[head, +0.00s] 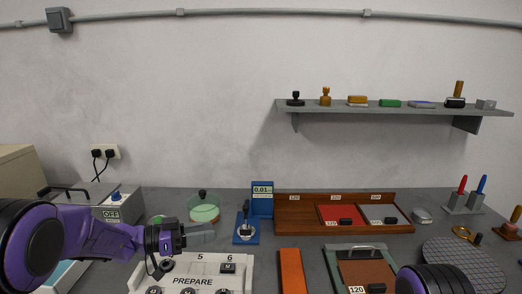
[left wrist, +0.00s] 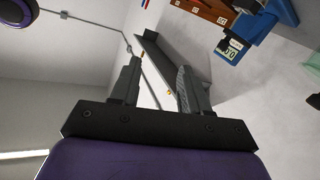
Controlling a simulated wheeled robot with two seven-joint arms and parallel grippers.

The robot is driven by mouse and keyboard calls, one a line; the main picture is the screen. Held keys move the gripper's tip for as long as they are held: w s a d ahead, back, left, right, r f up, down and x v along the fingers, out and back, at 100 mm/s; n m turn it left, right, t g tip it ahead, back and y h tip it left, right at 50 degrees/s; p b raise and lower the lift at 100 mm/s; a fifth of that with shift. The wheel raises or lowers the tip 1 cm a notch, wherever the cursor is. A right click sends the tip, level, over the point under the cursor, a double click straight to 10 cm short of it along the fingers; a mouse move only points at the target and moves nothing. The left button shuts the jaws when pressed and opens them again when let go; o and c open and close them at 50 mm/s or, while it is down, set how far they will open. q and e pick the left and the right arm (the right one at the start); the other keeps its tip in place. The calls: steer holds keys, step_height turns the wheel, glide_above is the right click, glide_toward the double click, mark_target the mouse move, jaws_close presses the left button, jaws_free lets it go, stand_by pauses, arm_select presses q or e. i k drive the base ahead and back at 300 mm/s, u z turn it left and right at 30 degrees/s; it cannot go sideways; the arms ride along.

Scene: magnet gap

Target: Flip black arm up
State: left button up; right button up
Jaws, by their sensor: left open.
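A small blue stand (head: 245,239) on the table carries an upright black arm or lever (head: 245,212). Behind it is a blue box with a display (head: 262,190) reading 0.01. The display box also shows in the left wrist view (left wrist: 232,47), upper right. My left gripper (head: 208,236) is open and empty, just left of the blue stand and apart from it, above the white PREPARE panel's back edge. Its two fingers (left wrist: 160,72) stand apart in the left wrist view with nothing between them. My right gripper is out of view; only a purple part of that arm shows.
A lidded green glass dish (head: 203,208) stands behind my left gripper. The white PREPARE panel (head: 200,270) lies in front. A brown wooden tray (head: 290,222) is right of the blue stand, an orange bar (head: 291,271) in front of it. A shelf (head: 400,107) hangs above.

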mark_target(246, 207)
steer(key=k, duration=0.9)
steer(key=z, duration=0.05)
